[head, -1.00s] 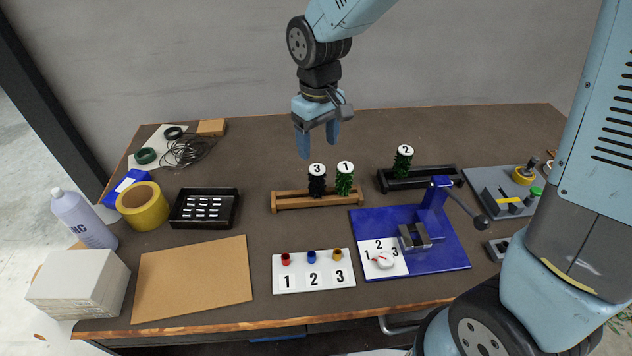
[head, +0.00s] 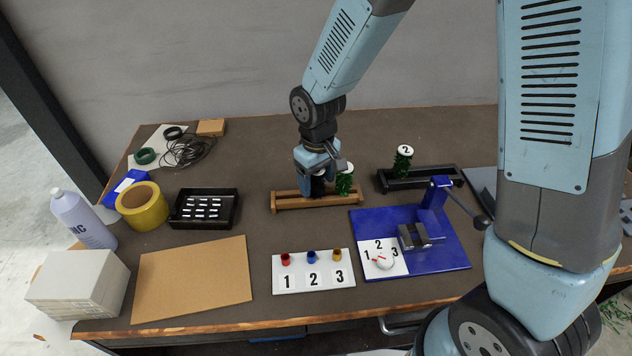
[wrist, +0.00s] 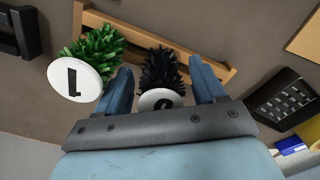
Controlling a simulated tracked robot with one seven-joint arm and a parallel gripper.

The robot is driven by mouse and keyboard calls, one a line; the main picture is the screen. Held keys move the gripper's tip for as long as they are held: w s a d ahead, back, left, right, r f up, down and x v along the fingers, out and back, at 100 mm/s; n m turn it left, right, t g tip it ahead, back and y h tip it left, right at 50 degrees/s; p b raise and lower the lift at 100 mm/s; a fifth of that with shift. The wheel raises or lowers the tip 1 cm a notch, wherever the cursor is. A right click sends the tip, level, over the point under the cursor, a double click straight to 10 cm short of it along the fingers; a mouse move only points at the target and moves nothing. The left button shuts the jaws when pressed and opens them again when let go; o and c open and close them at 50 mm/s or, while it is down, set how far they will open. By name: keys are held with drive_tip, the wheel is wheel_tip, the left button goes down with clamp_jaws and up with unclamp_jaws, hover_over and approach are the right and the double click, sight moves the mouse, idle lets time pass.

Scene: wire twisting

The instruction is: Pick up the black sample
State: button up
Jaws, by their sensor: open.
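The black sample (wrist: 162,72) is a dark bristly twist with a white numbered cap. It stands in the wooden rack (head: 288,201). In the wrist view it lies between the two fingers of my gripper (wrist: 165,88), which is open around it. In the head view my gripper (head: 317,188) is down at the rack and hides most of the black sample. The green sample (head: 344,180) with cap 1 stands just to the right in the same rack. It also shows in the wrist view (wrist: 98,47), close beside one finger.
A black rack (head: 425,178) with green sample 2 (head: 403,158) stands to the right. A blue fixture (head: 440,250) with a lever sits in front of it. A numbered white plate (head: 312,275) lies at the front. A black tray (head: 232,212) is to the left.

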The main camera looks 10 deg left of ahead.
drive_tip(key=shift+f, duration=1.05)
drive_tip(key=shift+c, duration=0.2)
drive_tip(key=c, duration=1.1)
